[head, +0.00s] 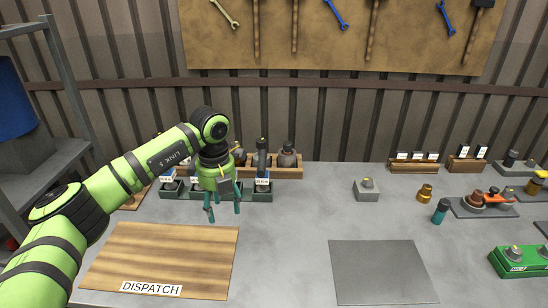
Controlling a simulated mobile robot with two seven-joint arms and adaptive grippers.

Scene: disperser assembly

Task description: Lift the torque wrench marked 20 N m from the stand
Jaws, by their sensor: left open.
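Dark green stands (263,197) with white labels stand in a row in front of a wooden rack, left of the middle of the table. An upright dark tool (262,158), apparently a torque wrench, rises at the right stand. The label print is too small to read, so I cannot tell which one is marked 20 N m. My left gripper (223,210) is open and empty, pointing down in front of the stands, with its teal fingers spread. It hides the middle of the row. My right gripper is not in view.
The wooden rack (285,173) holds dark round-bodied items. A wooden DISPATCH board (160,255) lies at front left and a grey mat (380,272) at front right. A grey block (367,193), a brass part (425,193) and a teal-black cylinder (440,211) stand to the right. The middle is clear.

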